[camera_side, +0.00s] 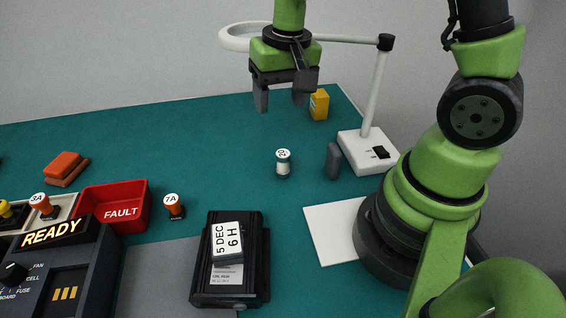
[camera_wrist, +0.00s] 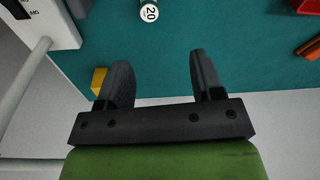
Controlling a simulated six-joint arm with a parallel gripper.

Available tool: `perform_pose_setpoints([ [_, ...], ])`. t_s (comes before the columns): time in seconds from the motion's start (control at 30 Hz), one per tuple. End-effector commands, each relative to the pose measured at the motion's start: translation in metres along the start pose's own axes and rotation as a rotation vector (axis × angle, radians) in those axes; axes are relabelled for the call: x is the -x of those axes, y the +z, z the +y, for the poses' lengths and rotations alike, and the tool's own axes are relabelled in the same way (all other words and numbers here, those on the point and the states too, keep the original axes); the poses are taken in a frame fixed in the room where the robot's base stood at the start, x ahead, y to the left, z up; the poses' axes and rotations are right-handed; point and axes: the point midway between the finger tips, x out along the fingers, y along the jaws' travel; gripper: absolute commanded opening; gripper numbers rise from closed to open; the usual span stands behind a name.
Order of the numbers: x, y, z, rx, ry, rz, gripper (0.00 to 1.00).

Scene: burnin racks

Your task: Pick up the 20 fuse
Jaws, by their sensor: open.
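The 20 fuse (camera_side: 283,163) is a small white cylinder with a dark band and a round white top marked 20. It stands upright on the green mat, clear of other things. In the wrist view the fuse (camera_wrist: 149,12) is at the top edge, partly cut off. My gripper (camera_side: 281,103) is open and empty, above the mat and behind the fuse in the side view. In the wrist view the fingers of my gripper (camera_wrist: 160,75) are spread apart with bare mat between them, and the fuse lies beyond their tips.
A yellow box (camera_side: 319,105) stands near the gripper. A white lamp base (camera_side: 368,152) and a dark upright object (camera_side: 333,161) are right of the fuse. A 7A fuse (camera_side: 173,206), red FAULT bin (camera_side: 122,203) and black device (camera_side: 255,263) are left and in front. Mat around the fuse is clear.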

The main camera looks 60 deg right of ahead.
Motion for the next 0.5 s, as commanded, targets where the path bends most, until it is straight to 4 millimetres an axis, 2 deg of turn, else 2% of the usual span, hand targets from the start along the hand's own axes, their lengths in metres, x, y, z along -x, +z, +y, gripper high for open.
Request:
perform_pose_setpoints([
  [0.03, -0.017, -0.002, 0.002, -0.008, 0.024, -0.03, 0.61],
  [0.1, -0.032, -0.003, 0.004, -0.017, 0.045, -0.056, 0.61],
  [0.5, -0.086, 0.0, 0.01, -0.028, 0.072, -0.089, 0.61],
])
